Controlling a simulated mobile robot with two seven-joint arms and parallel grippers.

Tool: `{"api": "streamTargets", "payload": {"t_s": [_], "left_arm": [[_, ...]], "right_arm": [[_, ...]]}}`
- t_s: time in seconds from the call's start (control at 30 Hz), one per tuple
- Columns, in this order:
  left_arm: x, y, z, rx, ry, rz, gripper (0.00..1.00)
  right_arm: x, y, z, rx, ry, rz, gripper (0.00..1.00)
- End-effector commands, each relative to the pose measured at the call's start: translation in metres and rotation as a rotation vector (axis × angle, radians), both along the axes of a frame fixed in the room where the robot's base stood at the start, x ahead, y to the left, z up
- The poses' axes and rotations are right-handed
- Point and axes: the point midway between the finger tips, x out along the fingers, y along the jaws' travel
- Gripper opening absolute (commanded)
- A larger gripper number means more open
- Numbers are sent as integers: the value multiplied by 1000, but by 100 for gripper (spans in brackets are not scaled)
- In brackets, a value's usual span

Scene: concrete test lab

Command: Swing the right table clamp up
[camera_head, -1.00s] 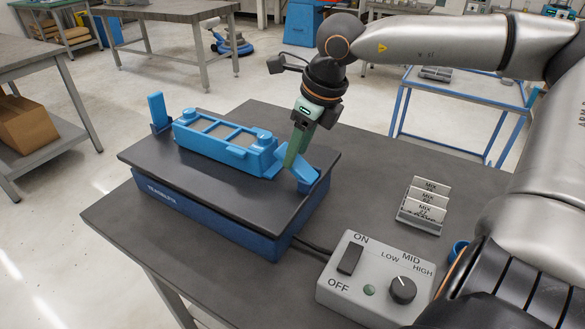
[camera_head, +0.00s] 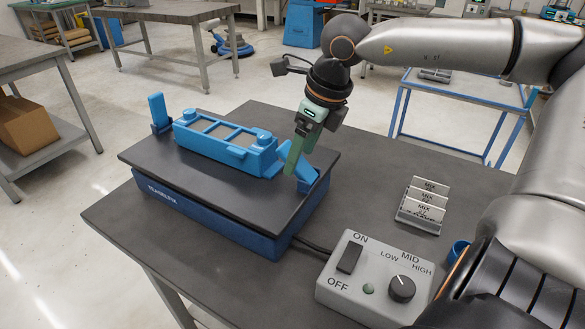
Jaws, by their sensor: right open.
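The blue right table clamp (camera_head: 315,183) is at the right end of the dark table plate (camera_head: 225,195), beside the blue mould (camera_head: 226,149). It leans low and is partly hidden behind my right gripper's green fingers. My right gripper (camera_head: 290,172) is open and points down at the clamp; whether it touches the clamp cannot be told. The left table clamp (camera_head: 158,112) stands upright at the plate's left end. My left gripper is not in view.
A grey control box (camera_head: 372,278) with a switch and a dial stands at the front right of the bench (camera_head: 130,219). A rack of MIX cards (camera_head: 425,205) and a small blue cup (camera_head: 457,251) are to the right. The bench is clear between plate and cards.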

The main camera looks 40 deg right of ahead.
Motion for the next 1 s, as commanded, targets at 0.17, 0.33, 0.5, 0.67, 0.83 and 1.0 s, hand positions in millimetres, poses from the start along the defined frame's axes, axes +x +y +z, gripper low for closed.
{"api": "streamTargets", "payload": {"t_s": [0.17, 0.33, 0.5, 0.67, 0.83, 1.0], "left_arm": [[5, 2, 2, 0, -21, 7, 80], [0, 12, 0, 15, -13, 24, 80], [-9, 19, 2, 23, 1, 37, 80], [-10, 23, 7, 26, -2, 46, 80], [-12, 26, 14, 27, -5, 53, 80], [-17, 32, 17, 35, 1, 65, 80]], "right_arm": [[1, 0, 1, -1, -3, -1, 78], [1, -1, 14, -1, -6, -1, 78], [1, -1, 28, -2, -7, 0, 78], [1, -1, 41, -2, -7, -1, 78], [1, -1, 55, -2, -7, -1, 78], [1, -1, 68, -2, -6, -1, 78]]}}
